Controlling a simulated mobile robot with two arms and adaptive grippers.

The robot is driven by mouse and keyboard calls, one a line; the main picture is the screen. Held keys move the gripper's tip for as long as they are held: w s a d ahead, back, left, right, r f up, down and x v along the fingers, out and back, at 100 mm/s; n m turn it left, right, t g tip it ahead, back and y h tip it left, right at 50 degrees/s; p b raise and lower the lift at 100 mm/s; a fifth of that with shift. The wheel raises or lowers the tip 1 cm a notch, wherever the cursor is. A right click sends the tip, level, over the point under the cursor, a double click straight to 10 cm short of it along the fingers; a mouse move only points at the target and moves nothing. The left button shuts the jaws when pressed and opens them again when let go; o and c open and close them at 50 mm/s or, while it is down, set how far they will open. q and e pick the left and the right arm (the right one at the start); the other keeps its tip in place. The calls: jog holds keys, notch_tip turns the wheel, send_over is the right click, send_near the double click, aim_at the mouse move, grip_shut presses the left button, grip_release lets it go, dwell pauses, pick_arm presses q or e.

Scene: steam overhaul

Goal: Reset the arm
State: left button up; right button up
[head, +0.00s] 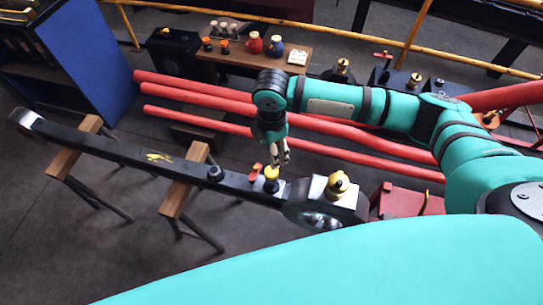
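My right arm reaches in from the right side of the head view and bends down at the wrist. My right gripper (280,157) points down just above several small items on the near end of a long dark rod. One is a yellow-topped container (271,175); a small red-topped one (256,171) stands next to it. A clear gap between gripper and container is hard to make out, and nothing is visibly held. The fingers are too small to tell whether they are open. My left gripper is not in view.
The rod (110,150) lies across two wooden trestles (184,185), ending in a large block with a brass cup (339,184). Red pipes (205,119) run behind it. A wooden bench (233,60) holds bottles. A blue cabinet (95,55) stands left. A red box (400,200) sits right.

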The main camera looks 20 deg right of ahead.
jog(key=shift+r, duration=0.55)
